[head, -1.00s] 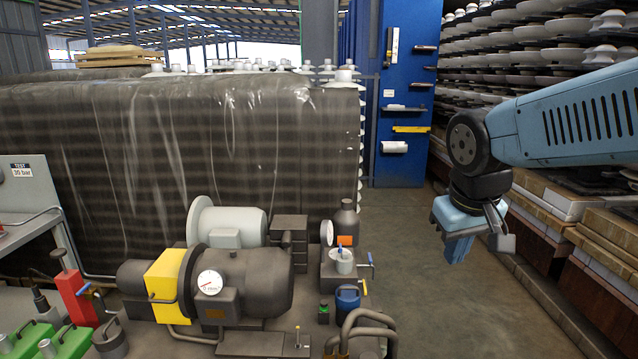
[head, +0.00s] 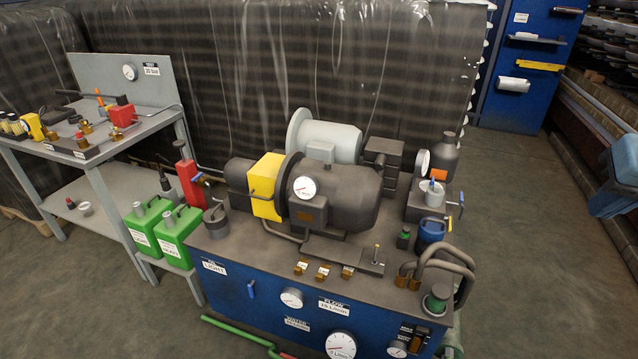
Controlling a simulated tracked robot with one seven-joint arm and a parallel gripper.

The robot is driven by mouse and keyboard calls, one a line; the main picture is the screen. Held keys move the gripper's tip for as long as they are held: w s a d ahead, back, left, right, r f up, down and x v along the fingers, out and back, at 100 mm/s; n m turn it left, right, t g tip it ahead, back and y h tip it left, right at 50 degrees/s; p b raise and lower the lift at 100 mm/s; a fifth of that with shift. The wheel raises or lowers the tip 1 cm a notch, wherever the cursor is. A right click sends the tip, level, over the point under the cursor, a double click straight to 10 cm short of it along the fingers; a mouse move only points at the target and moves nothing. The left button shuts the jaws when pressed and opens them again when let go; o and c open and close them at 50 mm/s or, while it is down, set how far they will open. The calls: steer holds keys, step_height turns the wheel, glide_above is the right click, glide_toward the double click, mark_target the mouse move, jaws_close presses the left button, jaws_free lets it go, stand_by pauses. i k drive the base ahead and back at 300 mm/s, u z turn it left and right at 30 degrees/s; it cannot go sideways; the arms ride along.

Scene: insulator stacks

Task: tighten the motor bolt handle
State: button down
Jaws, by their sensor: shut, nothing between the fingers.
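The motor (head: 345,195) is a dark grey cylinder with a gauge, lying on the blue power unit (head: 240,295). A yellow coupling cover (head: 266,185) sits at its left end. My gripper (head: 612,206) is light blue, at the right edge and partly cut off. It is shut and empty, well apart from the motor and the bolt.
Brass fittings (head: 323,271) stand left of the bolt; bent pipes (head: 447,268) rise to its right. A blue canister (head: 431,232) and a dark bottle (head: 444,157) stand behind. A grey bench (head: 110,185) and green cans (head: 180,238) are left. Floor at right is clear.

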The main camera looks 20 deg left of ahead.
mark_target(375, 257)
steer(key=u, duration=0.45)
steer(key=k, duration=0.2)
steer(key=u, duration=0.35)
steer(key=i, duration=0.5)
steer(key=z, duration=0.05)
